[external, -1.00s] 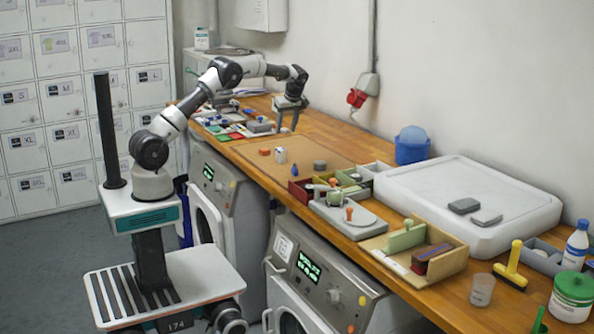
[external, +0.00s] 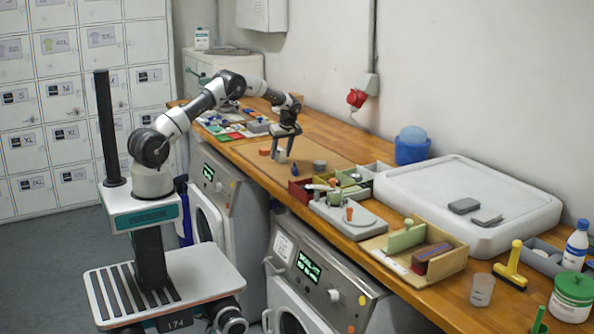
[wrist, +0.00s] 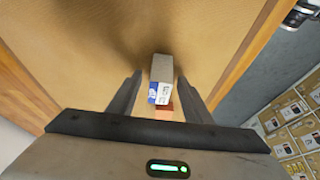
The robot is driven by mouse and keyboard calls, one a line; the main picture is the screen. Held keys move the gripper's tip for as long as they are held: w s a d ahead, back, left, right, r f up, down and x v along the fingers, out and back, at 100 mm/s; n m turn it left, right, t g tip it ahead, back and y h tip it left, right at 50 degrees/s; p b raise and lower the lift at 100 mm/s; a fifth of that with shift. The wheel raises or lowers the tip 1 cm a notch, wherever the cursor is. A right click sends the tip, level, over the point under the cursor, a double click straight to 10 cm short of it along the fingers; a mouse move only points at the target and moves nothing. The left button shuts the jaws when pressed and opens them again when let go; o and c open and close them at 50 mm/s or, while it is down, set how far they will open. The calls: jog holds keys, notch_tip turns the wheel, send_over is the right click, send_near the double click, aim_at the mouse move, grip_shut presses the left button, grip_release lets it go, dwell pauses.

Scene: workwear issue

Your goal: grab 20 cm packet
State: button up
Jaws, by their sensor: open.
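A small pale grey-white packet (wrist: 162,69) with a blue-and-white printed end stands out in the wrist view, between my fingertips. Its print is too small to read, so I cannot confirm a 20 cm marking. My gripper (wrist: 160,78) is open, with one finger on each side of the packet and a visible gap to it. In the external view my gripper (external: 285,147) points down over the tan mat, and the white packet (external: 281,156) is partly hidden by the fingers.
An orange-red block (wrist: 164,112) lies close to the packet; the orange block (external: 264,152) also shows left of my gripper. A grey piece (external: 319,165) and a small blue piece (external: 295,170) lie nearby. The tan mat (external: 325,148) is otherwise mostly bare.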

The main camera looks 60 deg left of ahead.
jog(key=shift+f, duration=0.15)
jog(key=c, duration=1.1)
jog(key=shift+c, duration=0.2)
